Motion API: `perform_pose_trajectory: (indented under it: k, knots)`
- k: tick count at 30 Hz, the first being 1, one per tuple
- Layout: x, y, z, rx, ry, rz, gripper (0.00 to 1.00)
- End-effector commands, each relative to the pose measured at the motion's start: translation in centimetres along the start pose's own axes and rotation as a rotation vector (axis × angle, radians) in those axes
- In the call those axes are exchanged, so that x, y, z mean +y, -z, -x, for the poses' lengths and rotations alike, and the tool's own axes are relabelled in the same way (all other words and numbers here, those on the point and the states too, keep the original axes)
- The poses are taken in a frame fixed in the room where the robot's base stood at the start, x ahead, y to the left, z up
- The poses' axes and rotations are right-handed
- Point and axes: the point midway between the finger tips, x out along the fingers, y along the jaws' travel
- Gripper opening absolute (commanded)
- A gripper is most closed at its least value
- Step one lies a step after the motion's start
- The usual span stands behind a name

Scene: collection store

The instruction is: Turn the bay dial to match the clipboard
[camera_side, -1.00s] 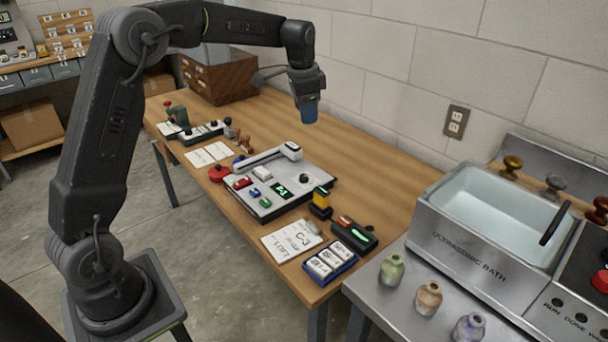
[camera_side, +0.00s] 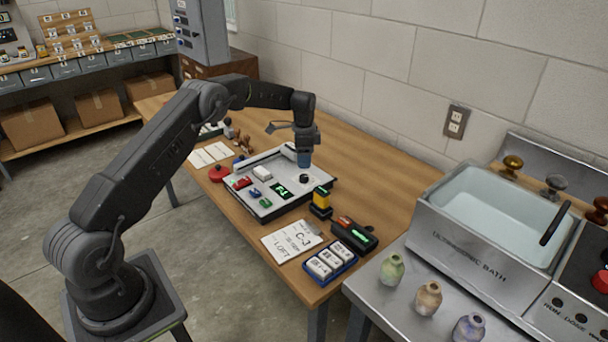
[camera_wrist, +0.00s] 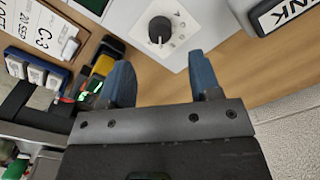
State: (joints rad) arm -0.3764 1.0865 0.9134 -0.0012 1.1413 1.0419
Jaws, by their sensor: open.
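The bay dial is a round black knob (camera_wrist: 159,30) with a pale pointer line, on a white plate in the wrist view. In the side view the dial (camera_side: 304,178) sits at the right of the grey panel (camera_side: 262,208), beside a small green-lit display (camera_side: 282,190). The clipboard sheet (camera_side: 291,241) lies on the table in front of the panel. It reads C-3 and LOFT; its smaller writing is hard to read. My gripper (camera_wrist: 169,82) has blue fingers, is open and empty, and points down just above the dial. In the side view my gripper (camera_side: 304,160) hangs over the panel's right end.
A yellow-and-black block (camera_side: 320,202), a dark device with a green display (camera_side: 354,234) and a blue tray of white labels (camera_side: 330,262) stand near the clipboard. A red button (camera_side: 217,173) is left of the panel.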

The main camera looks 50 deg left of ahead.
Motion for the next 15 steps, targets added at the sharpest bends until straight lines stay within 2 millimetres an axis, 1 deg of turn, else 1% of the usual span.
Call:
perform_pose_trajectory:
  k: [1,7,12,15]
  knots:
    - [0.1,0.0,-1.2,-0.002,-0.003,0.0,0.57]
    - [0.1,0.0,-4.6,0.0,-0.002,0.0,0.57]
    - [0.1,0.0,-6.2,0.001,-0.001,0.0,0.57]
    - [0.0,0.0,-6.6,0.002,0.0,0.0,0.57]
